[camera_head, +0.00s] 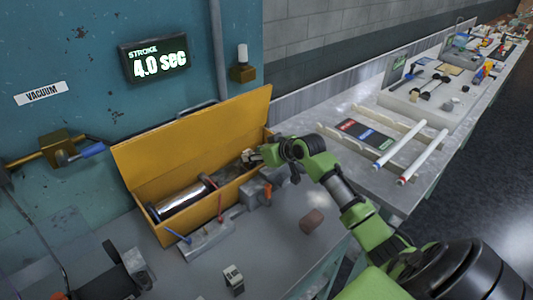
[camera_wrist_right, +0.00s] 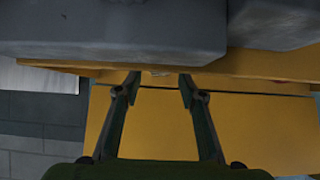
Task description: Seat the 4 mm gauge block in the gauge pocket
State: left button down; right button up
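My right gripper (camera_head: 258,155) reaches over the right end of the open yellow box (camera_head: 165,230). In the right wrist view, its fingertips (camera_wrist_right: 160,82) stand apart, with yellow surface showing between them. A small pale spot (camera_wrist_right: 155,73) shows just past the fingertips; I cannot tell whether it is a block. A small light piece (camera_head: 247,156) shows at the gripper's tip in the head view, too small to name. I cannot pick out the 4 mm gauge block or the gauge pocket with certainty. My left gripper is not in view.
A shiny cylinder (camera_head: 180,203) lies in the yellow box. A grey clamp-like block (camera_head: 255,193), a brown block (camera_head: 312,221) and a small grey block (camera_head: 233,277) stand in front of it. A rack with white tubes (camera_head: 423,151) is on the right. Grey bodies (camera_wrist_right: 110,30) fill the wrist view's top.

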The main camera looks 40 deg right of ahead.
jog(key=v, duration=0.8)
jog(key=shift+b, duration=0.4)
jog(key=shift+w+f, duration=0.1)
